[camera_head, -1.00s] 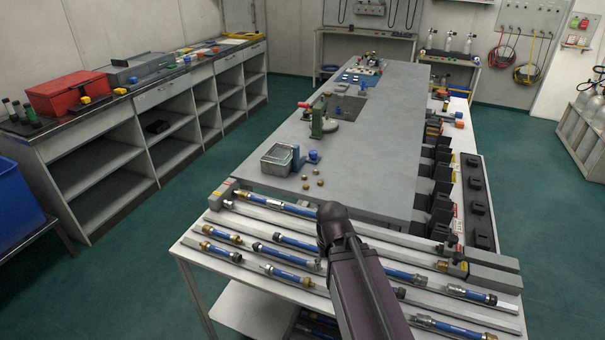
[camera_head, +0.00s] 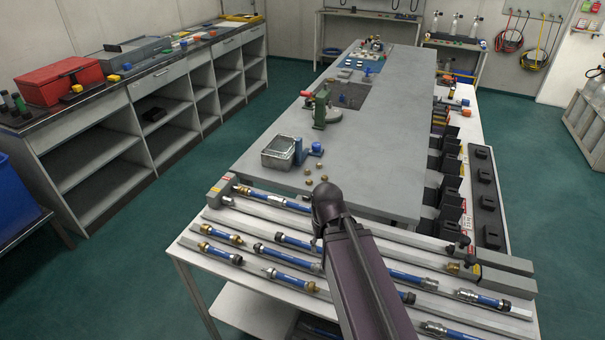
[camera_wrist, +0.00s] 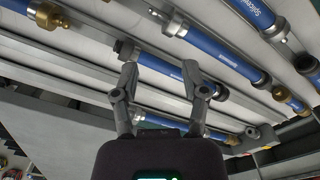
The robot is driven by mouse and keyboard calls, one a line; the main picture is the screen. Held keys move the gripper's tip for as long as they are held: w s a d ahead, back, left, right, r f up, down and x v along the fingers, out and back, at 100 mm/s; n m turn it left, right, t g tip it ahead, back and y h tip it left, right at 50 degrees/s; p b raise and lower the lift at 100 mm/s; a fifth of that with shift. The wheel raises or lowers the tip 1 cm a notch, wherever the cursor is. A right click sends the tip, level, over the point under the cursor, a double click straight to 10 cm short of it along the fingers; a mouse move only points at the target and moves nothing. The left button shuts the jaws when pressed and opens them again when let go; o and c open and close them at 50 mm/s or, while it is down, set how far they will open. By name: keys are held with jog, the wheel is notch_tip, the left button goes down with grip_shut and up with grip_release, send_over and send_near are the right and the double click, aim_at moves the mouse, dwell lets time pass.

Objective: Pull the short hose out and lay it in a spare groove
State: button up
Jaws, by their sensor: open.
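Several blue hoses with metal end fittings lie in the grooves of a rack on the white table in the head view. The back-row hose (camera_head: 272,198) has its left end at a grey block (camera_head: 219,191); my arm hides its right part. Shorter hoses lie in front, such as one at the left (camera_head: 222,234) and one at the right (camera_head: 483,299). I cannot tell which is the short hose. In the wrist view my gripper (camera_wrist: 157,72) is open and empty, its fingers spread over a blue hose (camera_wrist: 168,67). I cannot tell if they touch it.
Another grey block (camera_head: 490,262) stands at the right end of the back row. Behind the rack is a grey bench with a metal basket (camera_head: 281,153) and a green tool (camera_head: 320,108). Black holders (camera_head: 484,175) line its right side.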

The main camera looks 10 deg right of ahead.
jog(key=shift+a, duration=0.2)
jog(key=shift+o, duration=0.8)
jog(key=shift+a, duration=0.1)
jog(key=w+m, duration=0.1)
jog(key=w, duration=0.1)
notch_tip(320, 180, up, 6)
jog(key=m+p, duration=0.6)
jog(key=m, duration=1.8)
send_over(305, 209)
jog(key=w+a, duration=0.1)
jog(key=w, duration=0.1)
jog(key=shift+a+f, duration=0.15)
jog(key=shift+f+b, duration=0.15)
jog(key=shift+b, duration=0.15)
notch_tip(305, 209, down, 14)
jog(key=b, duration=1.3)
jog(key=shift+r, duration=0.25)
